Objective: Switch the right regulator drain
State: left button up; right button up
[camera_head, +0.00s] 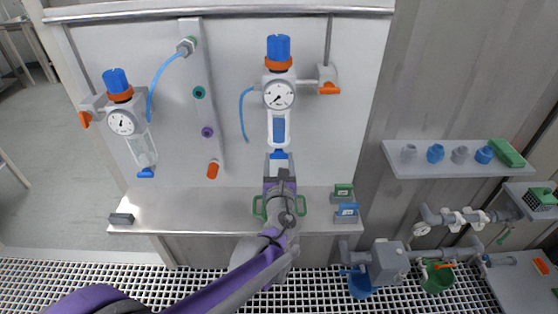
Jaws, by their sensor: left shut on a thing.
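The right regulator (279,96) hangs on the white panel with a blue top knob, an orange ring, a round gauge and a clear bowl with blue inside. Its blue drain (278,154) is at the bottom of the bowl, partly hidden by my gripper. My left gripper (279,163) comes up from below and is shut on the drain. The drain's exact turn is hard to see. The left regulator (122,118) hangs tilted at the left of the panel, with its own blue drain at the bottom. My right gripper is not in view.
A metal ledge (180,205) runs below the panel, with a dark block (121,218) at left and green and blue labelled blocks at right. Green handles (302,205) show beside my arm. A shelf (420,172) with fittings is at right, above pipes and valves.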

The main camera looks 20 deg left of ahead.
pick_arm(q)
jog(key=shift+c, duration=0.6)
jog(key=shift+n, duration=0.4)
jog(key=shift+n+p, duration=0.45)
jog(key=shift+n, duration=0.55)
jog(key=n+p, duration=0.1)
jog(key=n, duration=0.4)
jog(key=shift+a, duration=0.1)
jog(key=n+p, duration=0.1)
jog(key=n, duration=0.3)
jog(key=shift+s+f+n+p, duration=0.15)
jog(key=shift+n+p, duration=0.45)
jog(key=shift+n, duration=1.5)
